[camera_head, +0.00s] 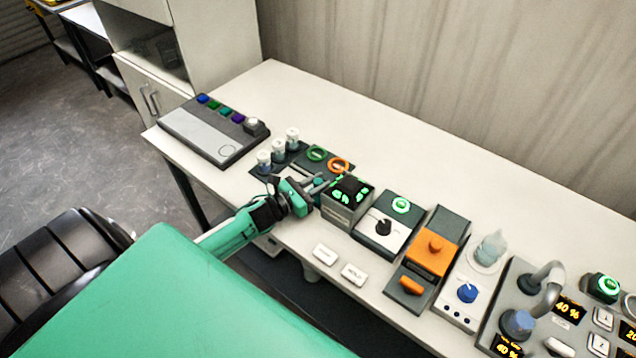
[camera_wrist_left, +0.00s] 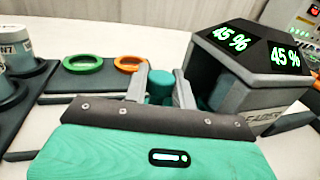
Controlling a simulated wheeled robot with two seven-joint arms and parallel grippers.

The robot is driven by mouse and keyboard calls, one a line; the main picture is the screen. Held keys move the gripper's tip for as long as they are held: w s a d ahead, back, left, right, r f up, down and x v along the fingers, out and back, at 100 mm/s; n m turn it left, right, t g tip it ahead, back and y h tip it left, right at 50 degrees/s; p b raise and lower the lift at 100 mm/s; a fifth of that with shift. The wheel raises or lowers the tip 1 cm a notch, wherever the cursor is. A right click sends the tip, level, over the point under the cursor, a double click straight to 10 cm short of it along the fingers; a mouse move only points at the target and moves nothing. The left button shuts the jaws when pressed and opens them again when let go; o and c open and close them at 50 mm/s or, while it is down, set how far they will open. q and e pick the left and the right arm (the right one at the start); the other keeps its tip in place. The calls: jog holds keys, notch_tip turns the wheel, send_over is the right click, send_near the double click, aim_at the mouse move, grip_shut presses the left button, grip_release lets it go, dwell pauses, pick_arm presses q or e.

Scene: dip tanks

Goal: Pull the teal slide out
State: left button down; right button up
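My left gripper (camera_head: 318,183) reaches over the near edge of the table, just left of the grey box with green readouts. In the left wrist view the two fingers (camera_wrist_left: 160,86) stand apart. A teal rounded piece (camera_wrist_left: 160,88), likely part of the teal slide, shows between them; I cannot tell whether the fingers touch it. More teal (camera_wrist_left: 204,96) shows right of the right finger, partly hidden. In the head view a little teal (camera_head: 319,181) shows at the fingertips. The slide's full shape is hidden. My right gripper is not in view.
The readout box (camera_head: 348,199) stands close on the right, showing 45 % twice in the wrist view. Several control units line the table rightward. The table's back (camera_head: 400,140) is clear.

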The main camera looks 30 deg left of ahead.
pick_arm(q)
jog(key=shift+a, duration=0.1)
jog(key=a+b, duration=0.1)
jog(key=a, duration=0.1)
jog(key=a+b, duration=0.1)
jog(key=a, duration=0.1)
jog(key=a+b, duration=0.2)
jog(key=shift+w+a+f, duration=0.1)
jog(key=shift+w+a, duration=0.15)
jog(key=shift+a, duration=0.15)
jog(key=c, duration=1.2)
grip_release()
